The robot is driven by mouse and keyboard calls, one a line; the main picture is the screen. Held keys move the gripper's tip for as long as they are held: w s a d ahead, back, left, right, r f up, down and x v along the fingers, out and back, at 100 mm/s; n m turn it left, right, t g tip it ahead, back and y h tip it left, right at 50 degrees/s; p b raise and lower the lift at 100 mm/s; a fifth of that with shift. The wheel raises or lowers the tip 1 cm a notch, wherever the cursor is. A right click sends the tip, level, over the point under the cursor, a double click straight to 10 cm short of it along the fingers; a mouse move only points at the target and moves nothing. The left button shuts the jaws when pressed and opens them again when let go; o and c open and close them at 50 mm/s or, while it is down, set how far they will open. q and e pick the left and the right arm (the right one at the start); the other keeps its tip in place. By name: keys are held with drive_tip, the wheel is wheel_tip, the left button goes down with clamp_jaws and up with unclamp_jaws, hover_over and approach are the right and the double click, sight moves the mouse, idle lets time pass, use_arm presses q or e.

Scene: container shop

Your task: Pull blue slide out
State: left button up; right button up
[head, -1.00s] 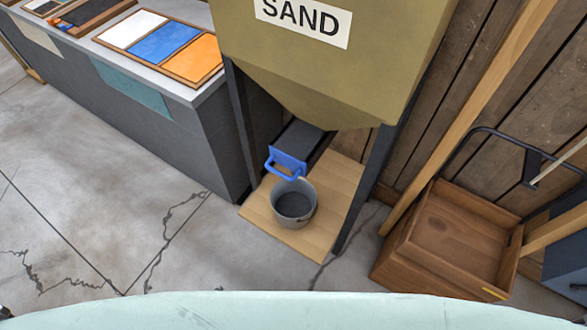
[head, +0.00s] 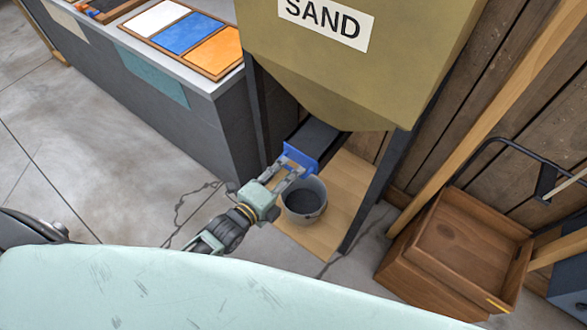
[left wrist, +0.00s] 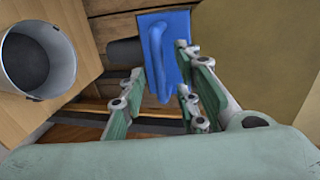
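The blue slide (head: 301,157) is a blue plate with a looped handle at the mouth of the dark chute under the sand hopper (head: 350,85). In the left wrist view the blue slide (left wrist: 176,40) shows its handle running down between the fingers. My left gripper (head: 291,176) is at the slide, with its fingers on either side of the handle; in the left wrist view the left gripper (left wrist: 163,95) has its fingers apart. Contact with the handle cannot be made out. My right gripper is not in view.
A grey bucket (head: 322,185) stands on a wooden board (head: 352,180) below the chute, close beside my left gripper. Dark hopper legs (head: 376,190) flank it. A brown wooden crate (head: 420,262) stands to the right. A grey counter (head: 185,115) is at the left.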

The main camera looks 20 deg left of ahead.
use_arm(q)
drive_tip(key=shift+x, duration=1.25)
drive_tip(key=c, duration=0.7)
drive_tip(key=shift+s+f, duration=0.1)
clamp_jaws()
drive_tip(key=shift+f, duration=0.1)
